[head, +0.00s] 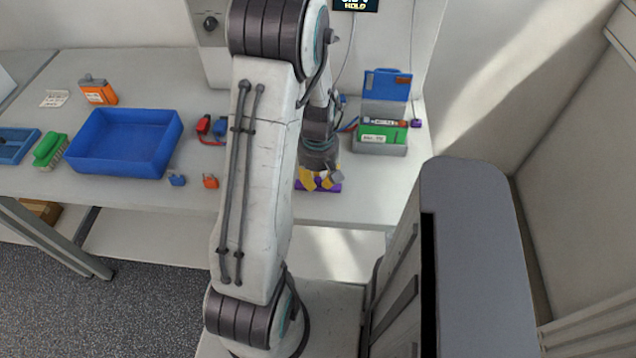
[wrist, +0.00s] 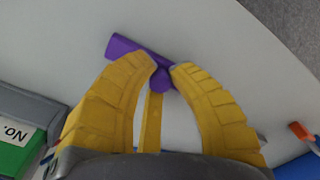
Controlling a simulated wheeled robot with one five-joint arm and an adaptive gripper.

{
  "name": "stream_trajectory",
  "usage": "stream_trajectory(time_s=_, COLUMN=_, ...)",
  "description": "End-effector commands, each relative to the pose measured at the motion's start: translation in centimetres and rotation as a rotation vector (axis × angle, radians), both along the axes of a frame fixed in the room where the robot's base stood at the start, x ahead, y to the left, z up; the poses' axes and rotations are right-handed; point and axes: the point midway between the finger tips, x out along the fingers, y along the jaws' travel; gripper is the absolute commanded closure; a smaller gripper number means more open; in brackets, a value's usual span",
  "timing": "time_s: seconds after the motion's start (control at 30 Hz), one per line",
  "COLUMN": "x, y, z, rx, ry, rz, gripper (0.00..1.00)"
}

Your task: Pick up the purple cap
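A purple piece, a bar with a rounded knob, lies on the pale bench top below my gripper (head: 320,180). I take it for the purple cap (wrist: 126,49); the head view shows it mostly behind the yellow fingers. In the wrist view my gripper (wrist: 164,70) has its two curved outer fingertips close on either side of the knob, and a third yellow finger reaches it from below. I cannot tell whether the fingers press on it. A second, small purple piece (head: 416,123) lies right of the grey holder.
The grey holder (head: 380,148) with green and blue parts stands behind and right of my gripper. A blue bin (head: 125,168), a green brush (head: 50,149), an orange bottle (head: 98,93) and small blue (head: 177,180) and orange (head: 210,181) pieces are to the left.

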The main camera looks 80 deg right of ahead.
Motion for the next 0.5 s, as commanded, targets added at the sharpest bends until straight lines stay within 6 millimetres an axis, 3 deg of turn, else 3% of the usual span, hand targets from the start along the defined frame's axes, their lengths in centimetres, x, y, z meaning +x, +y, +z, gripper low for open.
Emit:
stream_trajectory(time_s=0.17, x=-0.01, y=-0.01, z=0.01, rx=0.0, ry=0.0, rz=0.0, gripper=1.0)
stream_trajectory(time_s=0.5, x=0.0, y=0.0, z=0.02, rx=0.0, ry=0.0, rz=0.0, gripper=1.0)
